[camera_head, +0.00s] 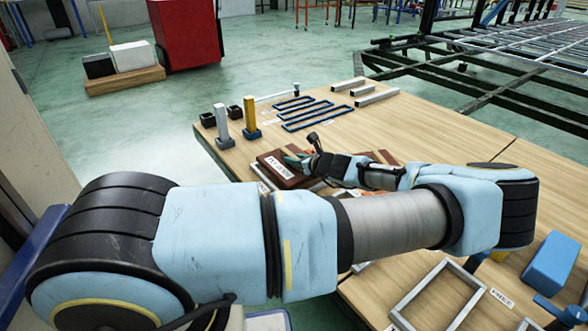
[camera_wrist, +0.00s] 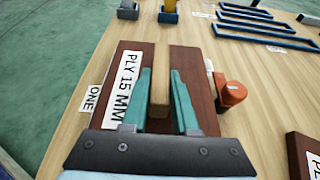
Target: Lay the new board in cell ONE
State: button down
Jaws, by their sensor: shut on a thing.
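The brown board (camera_wrist: 125,65) labelled "PLY 15 MM" carries a pale wooden grip strip (camera_wrist: 161,60) along its middle. In the wrist view the teal fingers of my gripper (camera_wrist: 160,85) are shut on this strip, one on each side. A white "ONE" tag (camera_wrist: 91,97) lies on the table just left of the board. In the head view the board (camera_head: 270,160) is at the table's left part, with my gripper (camera_head: 296,160) over it. A light metal frame edge (camera_head: 262,177) shows beside it. I cannot tell whether the board rests or hovers slightly; the cell under it is hidden.
An orange-capped piece (camera_wrist: 232,93) stands close right of the board. Another labelled brown board (camera_wrist: 303,150) is at the lower right. Blue frames (camera_head: 305,112), pale bars (camera_head: 376,96) and posts (camera_head: 222,125) stand farther back. An empty metal frame (camera_head: 437,297) lies in front.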

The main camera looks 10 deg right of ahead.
aim_at(294, 167)
jog(key=shift+f, duration=1.55)
jog(key=shift+f+b, duration=0.15)
jog(key=shift+b, duration=0.15)
jog(key=c, duration=0.7)
grip_release()
